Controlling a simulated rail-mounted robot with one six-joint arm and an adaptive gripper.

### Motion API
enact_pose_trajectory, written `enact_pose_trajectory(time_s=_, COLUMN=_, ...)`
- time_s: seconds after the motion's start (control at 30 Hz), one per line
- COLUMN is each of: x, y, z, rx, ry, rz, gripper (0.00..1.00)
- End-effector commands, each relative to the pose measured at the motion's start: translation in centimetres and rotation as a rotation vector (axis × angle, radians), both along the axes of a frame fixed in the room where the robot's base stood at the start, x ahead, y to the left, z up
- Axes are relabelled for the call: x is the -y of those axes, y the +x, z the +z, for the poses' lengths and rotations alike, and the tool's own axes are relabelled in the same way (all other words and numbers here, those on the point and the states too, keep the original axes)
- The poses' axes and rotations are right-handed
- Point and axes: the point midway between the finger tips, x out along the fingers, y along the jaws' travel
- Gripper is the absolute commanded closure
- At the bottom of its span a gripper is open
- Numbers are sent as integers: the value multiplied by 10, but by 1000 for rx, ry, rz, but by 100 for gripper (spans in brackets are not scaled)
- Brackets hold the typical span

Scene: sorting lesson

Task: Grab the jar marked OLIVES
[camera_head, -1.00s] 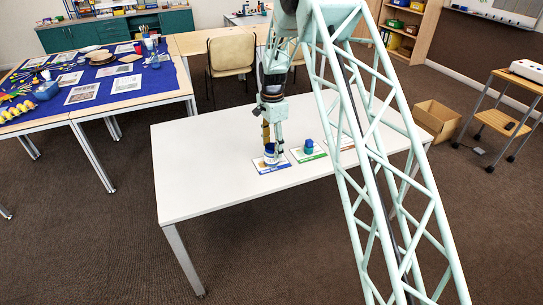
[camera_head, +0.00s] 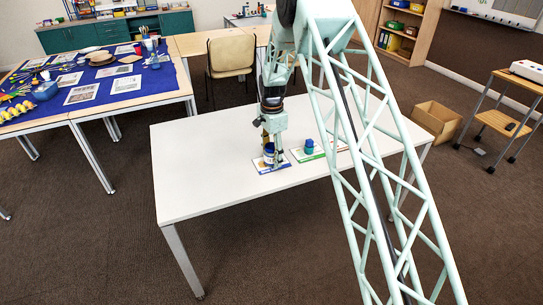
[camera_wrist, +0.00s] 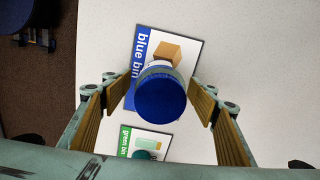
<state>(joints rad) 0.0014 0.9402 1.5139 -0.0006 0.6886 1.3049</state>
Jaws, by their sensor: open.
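A jar with a blue lid (camera_wrist: 160,98) stands upright on a card printed "blue bin" (camera_wrist: 195,42). No word on the jar is readable from above, so I cannot tell whether it says OLIVES. My gripper (camera_wrist: 160,90) is open, with one wooden-faced finger on each side of the jar; gaps show between fingers and lid. In the head view my gripper (camera_head: 273,151) is low over the white table (camera_head: 210,180), around the jar. A teal-topped object (camera_head: 309,146) sits on the green bin card (camera_wrist: 127,139) beside it.
A third card shows partly behind my arm's lattice. The table's left part is clear. A blue-covered craft table (camera_head: 60,100) stands back left, a chair (camera_head: 231,55) behind the table, and a cardboard box (camera_head: 437,117) on the floor at right.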

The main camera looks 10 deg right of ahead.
Motion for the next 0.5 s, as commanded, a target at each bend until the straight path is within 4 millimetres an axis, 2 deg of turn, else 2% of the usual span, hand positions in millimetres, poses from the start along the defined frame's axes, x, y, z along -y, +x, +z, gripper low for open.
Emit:
enact_pose_trajectory(time_s=0.33, x=0, y=0, z=0, rx=0, ry=0, rz=0, gripper=46)
enact_pose_trajectory(time_s=0.5, x=0, y=0, z=0, rx=0, ry=0, rz=0, gripper=60)
